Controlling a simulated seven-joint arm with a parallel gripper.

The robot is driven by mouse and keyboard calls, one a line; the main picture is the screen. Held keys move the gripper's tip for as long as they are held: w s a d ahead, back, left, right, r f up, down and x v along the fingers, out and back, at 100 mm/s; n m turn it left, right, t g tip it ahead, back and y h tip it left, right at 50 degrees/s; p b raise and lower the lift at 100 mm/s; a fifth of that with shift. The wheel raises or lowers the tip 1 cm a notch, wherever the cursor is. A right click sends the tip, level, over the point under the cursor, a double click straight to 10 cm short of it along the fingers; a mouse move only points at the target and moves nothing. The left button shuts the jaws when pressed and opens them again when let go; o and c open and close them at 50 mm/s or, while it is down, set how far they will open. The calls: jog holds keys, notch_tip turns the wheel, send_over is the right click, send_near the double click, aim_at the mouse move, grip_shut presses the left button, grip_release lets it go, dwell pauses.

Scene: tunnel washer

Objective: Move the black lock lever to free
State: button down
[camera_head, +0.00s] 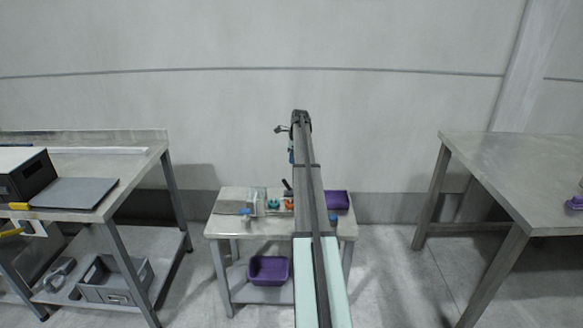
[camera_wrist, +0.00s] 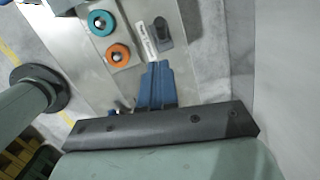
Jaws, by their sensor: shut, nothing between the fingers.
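The black lock lever (camera_wrist: 163,32) stands on a grey metal plate in the wrist view, beside a small white label (camera_wrist: 146,40). In the head view the lever (camera_head: 287,185) is a small dark upright shape on the small middle table. My gripper (camera_wrist: 157,66) has its blue fingers together and empty. In the wrist view the fingertips point toward the lever and appear apart from it. In the head view my gripper (camera_head: 291,157) hangs above the lever, partly hidden by my arm. The label's wording is too small to read.
A teal ring knob (camera_wrist: 101,22) and an orange one (camera_wrist: 118,54) sit left of the lever. The small table (camera_head: 228,222) also holds a purple container (camera_head: 337,200) on its right. A purple bin (camera_head: 268,270) is below. Larger benches stand left and right.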

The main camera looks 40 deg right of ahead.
jog(key=shift+s+r, duration=0.2)
jog(key=shift+r, duration=1.05)
jog(key=w+a+f+n+y, duration=0.1)
jog(key=w+a+f+n, duration=0.45)
jog(key=a, duration=0.95)
jog(key=a+f+n+t+y, duration=0.1)
jog(key=a+f+n, duration=0.2)
jog(key=a+f, duration=0.9)
jog(key=w+a+f+n+y, duration=0.1)
jog(key=w+a+f+n, duration=0.25)
jog(key=a, duration=1.55)
jog(key=s+a+f+n+g, duration=0.25)
jog(key=s+a+f, duration=0.25)
jog(key=s+f, duration=0.4)
jog(key=s+a+f+n+g, duration=0.1)
jog(key=s+a+f+n, duration=0.35)
jog(key=s, duration=0.75)
jog(key=s+a+f+n+g, duration=0.1)
jog(key=s+a+f, duration=0.5)
jog(key=s+f, duration=0.35)
jog(key=s+a+f+n+g+h, duration=0.1)
jog(key=s+n, duration=0.3)
jog(key=s, duration=1.3)
jog(key=s+a+f+n+g+h, duration=0.2)
jog(key=s+a+n+g, duration=0.2)
jog(key=s, duration=1.4)
jog(key=shift+s+f+n, duration=0.25)
jog(key=shift+s+n, duration=0.05)
